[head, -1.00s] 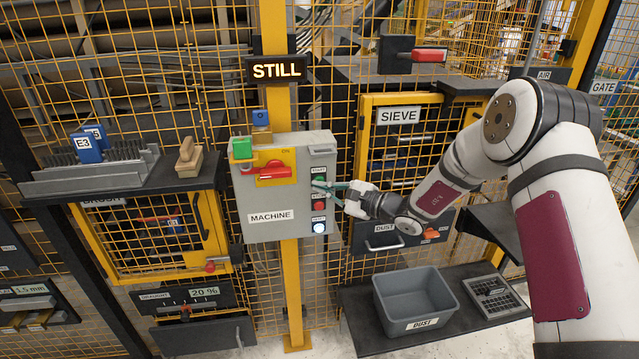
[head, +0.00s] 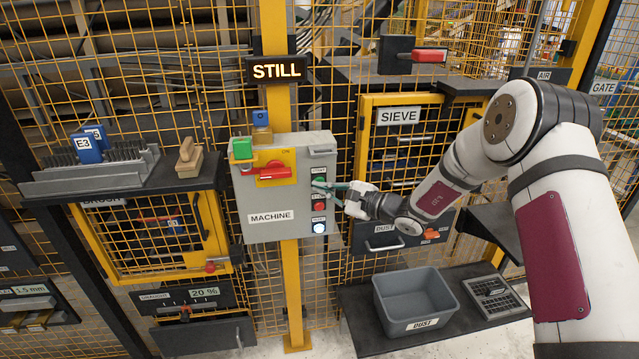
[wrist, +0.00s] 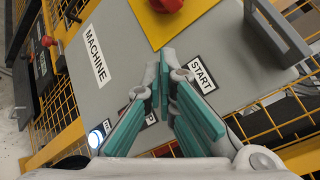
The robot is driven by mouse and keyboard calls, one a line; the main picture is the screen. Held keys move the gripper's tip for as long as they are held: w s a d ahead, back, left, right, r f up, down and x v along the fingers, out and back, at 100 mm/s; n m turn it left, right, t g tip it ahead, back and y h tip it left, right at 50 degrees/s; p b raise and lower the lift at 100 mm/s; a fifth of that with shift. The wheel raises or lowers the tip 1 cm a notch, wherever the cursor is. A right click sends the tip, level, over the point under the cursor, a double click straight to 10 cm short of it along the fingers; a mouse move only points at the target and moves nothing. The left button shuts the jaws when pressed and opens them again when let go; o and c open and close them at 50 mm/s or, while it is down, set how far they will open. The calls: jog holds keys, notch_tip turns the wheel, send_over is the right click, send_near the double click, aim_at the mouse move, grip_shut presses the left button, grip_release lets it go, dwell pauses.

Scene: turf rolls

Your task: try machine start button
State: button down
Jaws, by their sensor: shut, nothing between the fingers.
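The grey machine box (head: 258,226), labelled MACHINE, hangs on the yellow post. Its right side carries a green start button (head: 320,182), a red button (head: 319,206) and a lit white button (head: 319,227) in a column. My gripper (head: 315,185) is shut and empty, its teal fingertips at the start button. In the wrist view the fingertips (wrist: 169,62) come together beside the START label (wrist: 202,76), and the button itself is hidden behind them. I cannot tell whether they touch it. A sign (head: 277,70) above reads STILL.
A red rotary handle (head: 273,172) sits on the box's yellow plate, near the word ON. A green block (head: 242,148) and a blue padlock (head: 260,118) are at its top. A grey dust bin (head: 413,300) stands on the lower shelf. Yellow mesh fencing surrounds the box.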

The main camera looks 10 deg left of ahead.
jog(key=shift+w, duration=0.1)
jog(key=shift+w+a, duration=0.1)
jog(key=shift+w, duration=0.2)
jog(key=shift+w+a+b, duration=0.1)
jog(key=shift+w+b, duration=0.3)
jog(key=shift+b, duration=0.15)
dwell(0.6)
dwell(0.4)
jog(key=shift+s+d+p, duration=0.25)
jog(key=shift+s+p, duration=0.4)
jog(key=shift+s, duration=0.15)
jog(key=shift+s, duration=0.1)
jog(key=s+p, duration=0.1)
jog(key=s, duration=0.1)
jog(key=s+d+p, duration=0.1)
jog(key=s+p, duration=0.1)
jog(key=shift+s+d, duration=0.15)
jog(key=shift+s, duration=0.2)
